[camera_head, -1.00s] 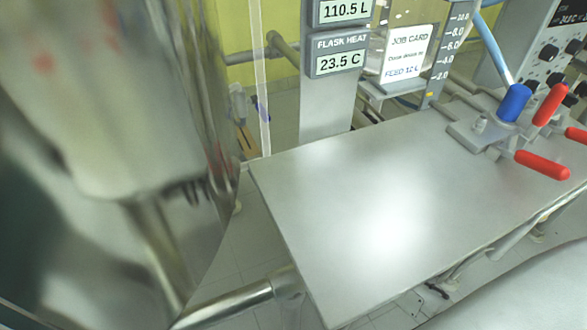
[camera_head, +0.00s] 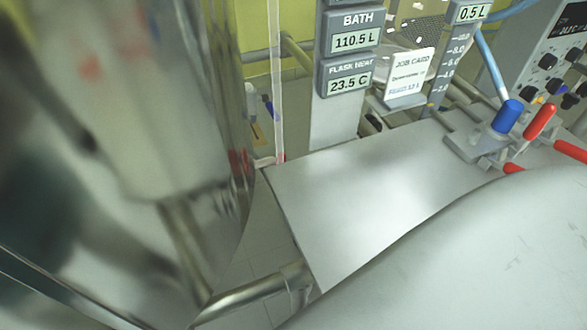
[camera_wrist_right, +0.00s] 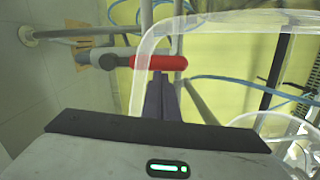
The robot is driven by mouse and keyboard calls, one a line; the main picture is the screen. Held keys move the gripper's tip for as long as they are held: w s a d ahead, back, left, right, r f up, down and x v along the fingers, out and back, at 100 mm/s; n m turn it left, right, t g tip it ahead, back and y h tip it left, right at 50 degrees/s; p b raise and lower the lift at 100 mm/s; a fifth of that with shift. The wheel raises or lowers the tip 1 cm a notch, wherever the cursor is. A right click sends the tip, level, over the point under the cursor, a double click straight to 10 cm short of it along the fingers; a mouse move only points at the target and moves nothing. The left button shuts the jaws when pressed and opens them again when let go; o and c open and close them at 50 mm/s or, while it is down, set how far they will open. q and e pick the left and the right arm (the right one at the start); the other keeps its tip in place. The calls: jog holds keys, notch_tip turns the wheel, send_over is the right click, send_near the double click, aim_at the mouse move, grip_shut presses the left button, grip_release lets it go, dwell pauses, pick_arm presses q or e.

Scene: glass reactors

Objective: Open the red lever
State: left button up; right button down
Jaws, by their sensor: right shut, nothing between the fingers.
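In the right wrist view a red lever (camera_wrist_right: 160,62) lies sideways, joined at its left end to a grey fitting (camera_wrist_right: 108,62). The dark fingers of my right gripper (camera_wrist_right: 162,80) are together and empty, with their tips just below the lever in the picture. I cannot tell whether they touch it. A clear curved rim crosses the lever's left part. In the head view several red handles, one of them upright (camera_head: 540,122), stand on a grey valve block at the right; I cannot tell whether the wrist view's lever is among them. My left gripper is not in view.
In the head view a grey table (camera_head: 345,190) is partly covered by a large pale surface at lower right. A blue handle (camera_head: 507,116) is beside the red ones. A job card (camera_head: 408,75) and readout panel (camera_head: 350,60) stand behind.

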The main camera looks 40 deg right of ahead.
dwell(0.4)
jog(key=s+d, duration=0.2)
jog(key=s, duration=0.9)
jog(key=shift+s+d+f, duration=0.15)
jog(key=shift+s+d, duration=0.05)
